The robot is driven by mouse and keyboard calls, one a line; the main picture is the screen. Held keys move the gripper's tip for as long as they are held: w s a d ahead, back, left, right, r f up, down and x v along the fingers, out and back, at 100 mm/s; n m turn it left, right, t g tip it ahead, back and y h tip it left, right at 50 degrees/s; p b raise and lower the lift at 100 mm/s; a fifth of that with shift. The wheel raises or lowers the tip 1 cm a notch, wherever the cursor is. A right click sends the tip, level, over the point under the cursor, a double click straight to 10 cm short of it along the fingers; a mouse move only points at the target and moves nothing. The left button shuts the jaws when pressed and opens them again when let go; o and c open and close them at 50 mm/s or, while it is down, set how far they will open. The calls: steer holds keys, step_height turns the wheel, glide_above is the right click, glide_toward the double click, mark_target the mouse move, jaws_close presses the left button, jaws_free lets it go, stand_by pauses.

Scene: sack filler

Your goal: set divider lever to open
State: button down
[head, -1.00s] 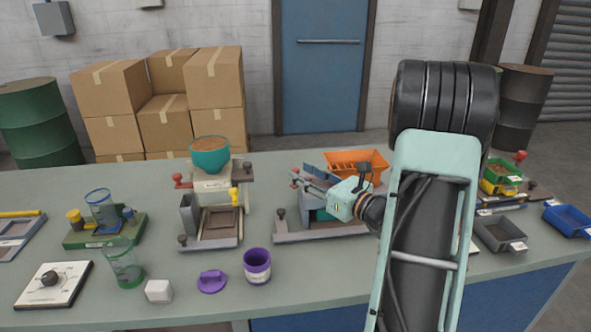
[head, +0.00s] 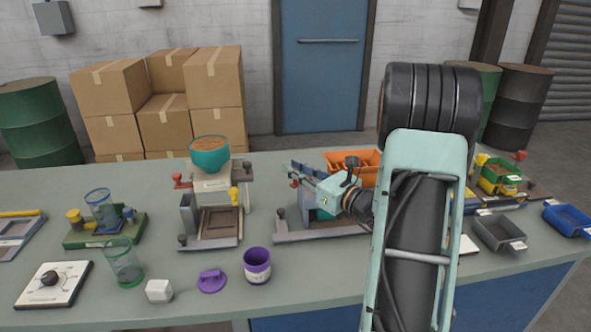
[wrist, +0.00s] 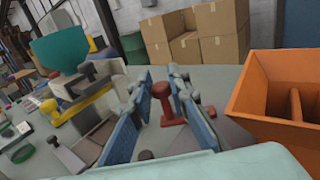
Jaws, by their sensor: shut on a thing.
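A red lever with a round knob (wrist: 162,91) stands up between my two finger pads in the wrist view; I take it to be the divider lever. It belongs to the grey-based machine (head: 330,233) in front of the orange bin (head: 345,160). In the head view, its red end (head: 293,184) shows at the tips of my gripper (head: 304,173). My gripper is shut on the knob, with the blue pads (wrist: 125,130) on either side of it. My gripper hides much of the machine in the head view, so the lever's exact setting cannot be told.
A similar machine (head: 208,226) with a teal bowl (head: 210,158) stands to the left. The orange bin (wrist: 275,100) has inner walls and is close on the right in the wrist view. A purple cup (head: 257,266) and lid (head: 211,281) lie nearer the front edge.

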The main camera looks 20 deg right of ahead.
steer(key=shift+w+a+m+h+b, duration=0.1)
steer(key=shift+w+m+h+b, duration=0.1)
steer(key=shift+m+h+b, duration=0.3)
steer(key=shift+t+h, duration=0.3)
steer(key=shift+h, duration=0.1)
steer(key=shift+r, duration=0.1)
steer(key=c, duration=1.8)
jaws_free()
steer(key=v, duration=1.2)
